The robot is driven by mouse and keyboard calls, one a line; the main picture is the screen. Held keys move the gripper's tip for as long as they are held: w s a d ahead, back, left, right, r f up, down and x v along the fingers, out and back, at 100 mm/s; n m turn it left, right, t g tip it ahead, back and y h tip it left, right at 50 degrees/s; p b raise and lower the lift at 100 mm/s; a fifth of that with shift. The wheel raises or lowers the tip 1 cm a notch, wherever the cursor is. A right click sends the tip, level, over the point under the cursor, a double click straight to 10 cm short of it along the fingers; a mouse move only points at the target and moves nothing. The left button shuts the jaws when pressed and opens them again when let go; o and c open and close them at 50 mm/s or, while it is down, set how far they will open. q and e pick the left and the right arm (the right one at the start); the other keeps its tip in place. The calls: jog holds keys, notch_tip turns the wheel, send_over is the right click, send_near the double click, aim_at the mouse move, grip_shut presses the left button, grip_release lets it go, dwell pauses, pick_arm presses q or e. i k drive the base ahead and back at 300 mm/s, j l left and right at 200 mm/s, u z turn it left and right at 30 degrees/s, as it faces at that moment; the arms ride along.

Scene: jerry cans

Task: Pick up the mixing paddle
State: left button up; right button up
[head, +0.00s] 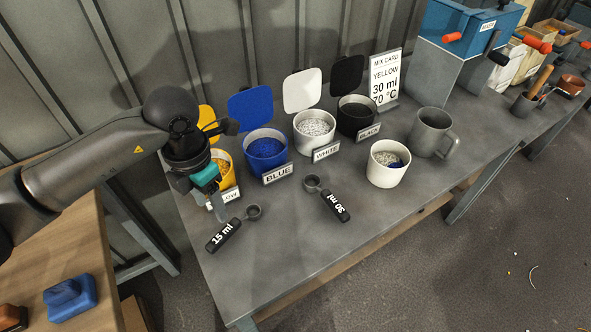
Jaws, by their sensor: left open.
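My left gripper (215,207) hangs at the left of the grey table, fingers pointing down. It is open, beside the yellow canister (223,160) and a little behind the 15 ml scoop (226,234). Nothing shows between its fingers. I cannot pick out the mixing paddle with certainty. A wooden handle (541,79) stands tilted in a dark cup (523,104) at the far right, well away from the gripper; its lower end is hidden in the cup. My right gripper is out of view.
Open blue (266,155), white (314,133) and black (356,119) canisters line the back. A 30 ml scoop (333,203), a white cup of granules (386,174), a grey mug (430,134) and a mix card (385,80) stand on the table (290,240). The front is mostly clear.

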aim_at(548, 69)
jog(key=z, duration=1.35)
